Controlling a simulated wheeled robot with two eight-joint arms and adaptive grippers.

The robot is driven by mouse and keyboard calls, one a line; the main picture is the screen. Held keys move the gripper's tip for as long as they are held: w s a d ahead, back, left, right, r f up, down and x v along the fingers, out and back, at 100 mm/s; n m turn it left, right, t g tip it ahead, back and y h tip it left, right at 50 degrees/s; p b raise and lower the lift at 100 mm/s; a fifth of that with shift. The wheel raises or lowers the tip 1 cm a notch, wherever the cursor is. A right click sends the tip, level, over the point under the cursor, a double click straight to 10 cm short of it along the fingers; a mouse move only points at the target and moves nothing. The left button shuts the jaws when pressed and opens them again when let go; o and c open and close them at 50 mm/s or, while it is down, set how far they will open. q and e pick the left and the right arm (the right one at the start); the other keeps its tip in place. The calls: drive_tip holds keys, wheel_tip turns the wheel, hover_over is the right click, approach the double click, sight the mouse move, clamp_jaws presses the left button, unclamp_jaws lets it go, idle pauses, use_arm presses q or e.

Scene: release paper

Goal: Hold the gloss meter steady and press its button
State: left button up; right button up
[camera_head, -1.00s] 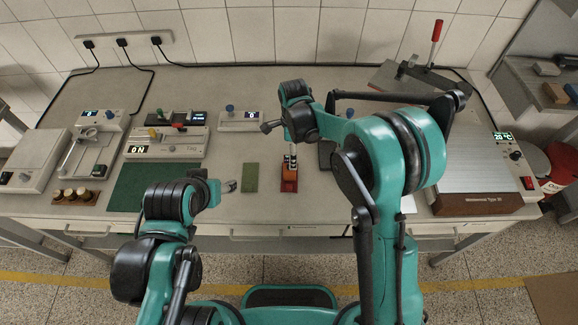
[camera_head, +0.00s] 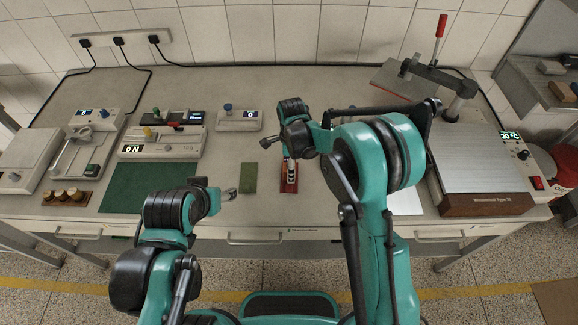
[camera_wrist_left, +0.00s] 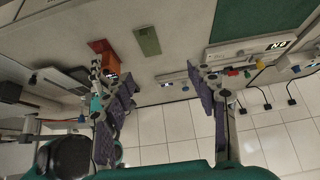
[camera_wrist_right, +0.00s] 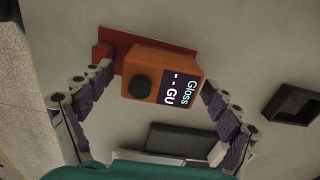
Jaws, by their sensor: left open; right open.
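The gloss meter is an orange block (camera_wrist_right: 158,76) with a round black button and a dark display reading "Gloss -- GU" in the right wrist view. It sits on a red plate (camera_wrist_right: 118,45), which also shows in the head view (camera_head: 290,186). My right gripper (camera_wrist_right: 157,80) is open over the meter, one finger on each side; whether they touch it I cannot tell. The meter also shows in the left wrist view (camera_wrist_left: 111,64), partly covered. In the head view my right gripper mostly hides it. My left gripper (camera_head: 230,192) is open and empty, left of the meter.
A green block (camera_head: 249,178) lies between the left gripper and the red plate. A dark green mat (camera_head: 150,200) and several instruments stand left. A black square holder (camera_wrist_right: 293,104) lies near the meter. A metal-topped device (camera_head: 480,175) stands at the right.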

drive_tip(key=shift+c, duration=0.3)
drive_tip(key=c, duration=1.5)
use_arm(q)
clamp_jaws()
